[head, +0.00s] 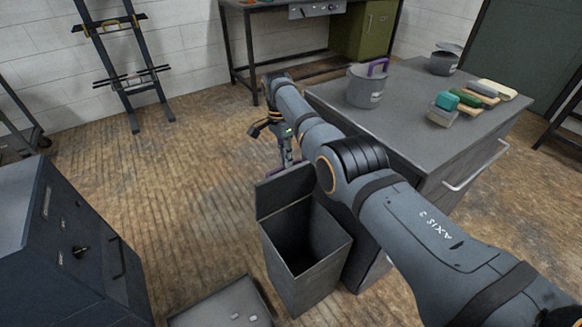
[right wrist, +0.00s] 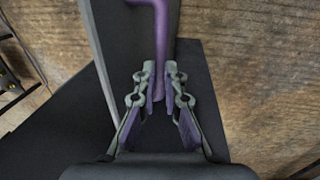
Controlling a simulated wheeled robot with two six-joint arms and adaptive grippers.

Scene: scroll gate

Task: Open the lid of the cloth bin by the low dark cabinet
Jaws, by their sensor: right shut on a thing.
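The cloth bin (head: 322,281) is a tall dark grey box beside the low dark cabinet (head: 425,165). Its lid (head: 285,191) stands raised at the bin's far edge, and the bin's dark inside shows. My right gripper (head: 286,160) is at the far side of the lid, near its upper edge. In the right wrist view the fingers (right wrist: 158,90) are shut on the purple lid handle (right wrist: 160,40), with a dark panel beside it. In the head view my right arm covers part of the cabinet's near side. My left gripper is in neither view.
A grey pot with a purple handle (head: 367,86), a smaller pot (head: 444,61) and several coloured blocks (head: 470,97) sit on the cabinet. A low grey tray (head: 215,305) is left of the bin. Open wooden floor (head: 180,190) lies further left.

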